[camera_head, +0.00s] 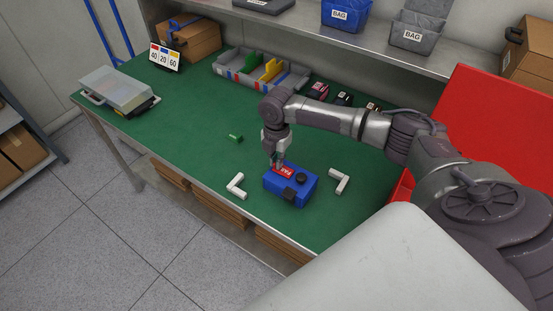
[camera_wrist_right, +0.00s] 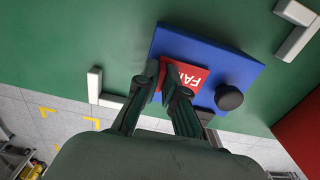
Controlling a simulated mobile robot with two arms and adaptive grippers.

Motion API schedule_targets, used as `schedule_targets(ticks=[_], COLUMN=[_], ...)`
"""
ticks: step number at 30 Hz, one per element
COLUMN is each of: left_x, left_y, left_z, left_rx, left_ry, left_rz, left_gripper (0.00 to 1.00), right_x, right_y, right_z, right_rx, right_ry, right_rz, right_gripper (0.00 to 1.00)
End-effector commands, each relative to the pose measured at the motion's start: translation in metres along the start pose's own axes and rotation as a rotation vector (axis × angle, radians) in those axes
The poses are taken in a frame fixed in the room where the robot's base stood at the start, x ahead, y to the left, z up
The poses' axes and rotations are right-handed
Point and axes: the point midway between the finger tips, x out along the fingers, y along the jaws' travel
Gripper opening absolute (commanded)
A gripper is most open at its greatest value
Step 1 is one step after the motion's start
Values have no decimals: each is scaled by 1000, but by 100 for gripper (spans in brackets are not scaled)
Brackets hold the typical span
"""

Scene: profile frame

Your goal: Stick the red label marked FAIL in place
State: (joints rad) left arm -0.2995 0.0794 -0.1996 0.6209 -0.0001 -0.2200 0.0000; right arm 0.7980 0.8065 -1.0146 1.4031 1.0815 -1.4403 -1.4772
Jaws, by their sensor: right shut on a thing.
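The red label marked FAIL (camera_head: 285,171) is at the top of a blue box (camera_head: 302,187) with a black knob. My right gripper (camera_head: 277,163) is shut on the label's edge, above the far left part of the box. In the right wrist view the two fingertips (camera_wrist_right: 170,72) pinch the red label (camera_wrist_right: 194,77), which lies over the blue box (camera_wrist_right: 205,48). I cannot tell whether the label touches the box's top or is just above it. My left gripper is not in view.
White corner brackets stand left (camera_head: 236,186) and right (camera_head: 339,181) of the box on the green table (camera_head: 180,125). A small green piece (camera_head: 235,138) lies behind. A divided grey bin (camera_head: 240,78) stands farther back. A red bin (camera_head: 500,125) is at the right.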

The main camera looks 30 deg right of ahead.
Motion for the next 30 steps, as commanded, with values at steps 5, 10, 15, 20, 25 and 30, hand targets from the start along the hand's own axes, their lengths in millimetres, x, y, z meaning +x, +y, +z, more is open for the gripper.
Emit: schedule_targets(ticks=[5, 10, 15, 20, 25, 30], left_x=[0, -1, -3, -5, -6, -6], left_y=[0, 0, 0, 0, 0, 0], left_z=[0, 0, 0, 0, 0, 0], left_rx=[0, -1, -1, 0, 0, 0], left_ry=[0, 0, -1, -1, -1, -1], left_rz=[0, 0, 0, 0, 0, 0], left_gripper=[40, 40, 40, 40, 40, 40], right_x=[0, 0, 0, 0, 0, 1], right_y=[0, 0, 0, 0, 0, 0], right_z=[0, 0, 0, 0, 0, 0], right_rx=[0, 0, 0, 0, 0, 0], right_ry=[0, 0, 0, 0, 0, 0], right_rz=[0, 0, 0, 0, 0, 0], right_gripper=[0, 0, 0, 0, 0, 0])
